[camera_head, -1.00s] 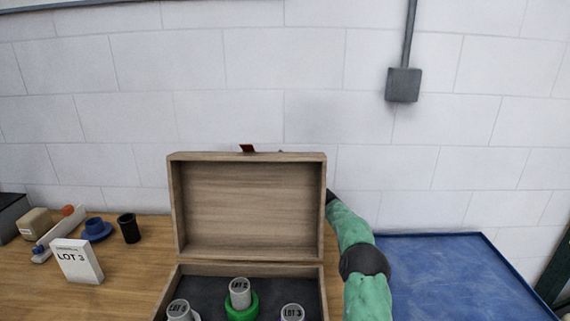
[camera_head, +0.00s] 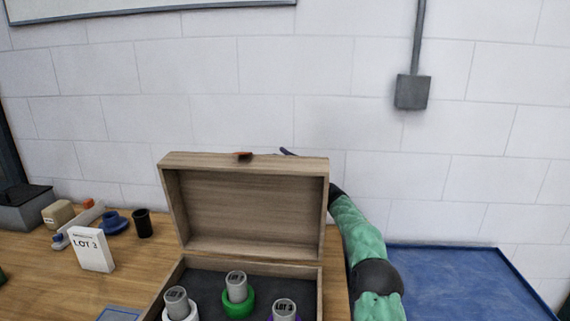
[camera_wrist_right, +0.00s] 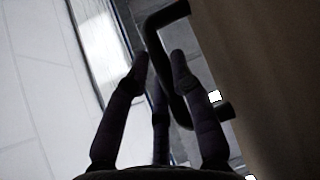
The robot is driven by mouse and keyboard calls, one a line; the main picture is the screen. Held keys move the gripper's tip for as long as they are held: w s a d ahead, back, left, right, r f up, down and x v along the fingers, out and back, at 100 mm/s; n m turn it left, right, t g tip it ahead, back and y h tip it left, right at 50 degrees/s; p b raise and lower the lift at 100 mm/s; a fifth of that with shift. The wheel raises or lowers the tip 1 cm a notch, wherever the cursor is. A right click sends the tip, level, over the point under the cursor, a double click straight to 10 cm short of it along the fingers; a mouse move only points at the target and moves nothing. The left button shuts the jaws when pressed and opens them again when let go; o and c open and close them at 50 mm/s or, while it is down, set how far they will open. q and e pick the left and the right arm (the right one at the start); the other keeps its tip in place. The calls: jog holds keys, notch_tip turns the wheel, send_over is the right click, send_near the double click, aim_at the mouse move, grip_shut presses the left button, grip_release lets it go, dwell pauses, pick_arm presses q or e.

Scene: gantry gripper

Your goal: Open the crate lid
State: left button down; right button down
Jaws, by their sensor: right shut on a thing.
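The wooden crate (camera_head: 168,285) stands on the bench in the head view. Its lid (camera_head: 250,210) is raised, with its hollow inner side facing me. A small brown latch tab (camera_head: 243,156) sits on the lid's top edge. My right arm reaches behind the lid, which hides most of the hand. In the right wrist view my right gripper (camera_wrist_right: 160,62) is shut on a dark bent handle (camera_wrist_right: 168,60) beside a brown surface. My left gripper is not in view.
Several grey-topped pieces, one in a green ring (camera_head: 237,300), stand in the crate. A white LOT 3 card (camera_head: 92,250), a black cup (camera_head: 142,223) and a blue part (camera_head: 113,223) are at left. A blue tray (camera_head: 455,275) lies at right.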

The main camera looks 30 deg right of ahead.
jog(key=c, duration=1)
grip_release()
jog(key=shift+c, duration=0.2)
jog(key=shift+f, duration=0.1)
jog(key=v, duration=1.2)
jog(key=shift+d, duration=0.1)
